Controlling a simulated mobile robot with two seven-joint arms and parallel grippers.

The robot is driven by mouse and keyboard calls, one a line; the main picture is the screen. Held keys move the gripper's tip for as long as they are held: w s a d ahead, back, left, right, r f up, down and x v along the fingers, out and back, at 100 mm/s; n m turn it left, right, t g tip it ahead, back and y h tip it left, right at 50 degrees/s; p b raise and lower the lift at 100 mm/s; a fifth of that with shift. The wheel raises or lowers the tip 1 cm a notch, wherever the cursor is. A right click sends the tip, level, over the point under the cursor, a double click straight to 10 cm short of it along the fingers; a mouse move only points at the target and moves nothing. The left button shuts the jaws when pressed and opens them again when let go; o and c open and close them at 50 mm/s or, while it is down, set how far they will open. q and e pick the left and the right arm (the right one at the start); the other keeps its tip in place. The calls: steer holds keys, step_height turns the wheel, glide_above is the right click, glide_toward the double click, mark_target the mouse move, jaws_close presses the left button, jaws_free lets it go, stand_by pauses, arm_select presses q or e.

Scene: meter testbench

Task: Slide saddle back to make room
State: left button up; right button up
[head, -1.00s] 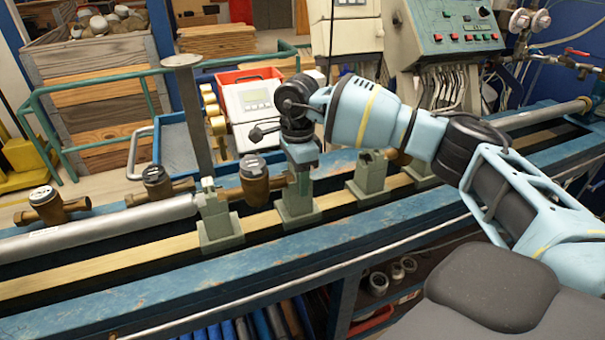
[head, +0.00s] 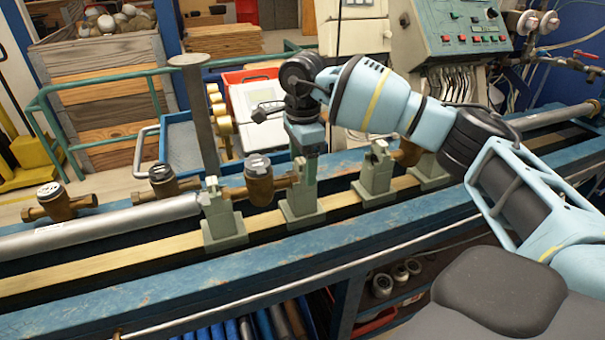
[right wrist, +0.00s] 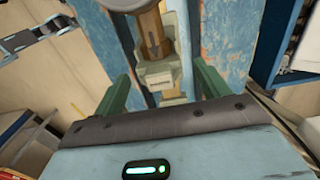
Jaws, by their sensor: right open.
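A grey-green saddle (head: 302,212) stands on the bench rail, just right of a brass meter (head: 258,178). My right gripper (head: 308,170) is directly over this saddle, pointing down. In the right wrist view its two green fingers (right wrist: 162,92) are spread apart, with the saddle (right wrist: 162,76) and brass pipe part (right wrist: 151,35) beyond and between them. The fingers look empty; whether they touch the saddle I cannot tell. Another saddle (head: 222,222) stands left of the meter, at the end of the grey pipe. My left gripper is not in view.
Two more saddles, one nearer (head: 376,178) and one farther (head: 428,172), stand to the right on the rail. Two brass meters (head: 58,203) (head: 165,182) sit behind the grey pipe (head: 105,228). A tall post (head: 198,115) rises behind the left saddle. A control panel (head: 455,28) stands behind.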

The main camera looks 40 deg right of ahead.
steer(key=shift+r, duration=1.8)
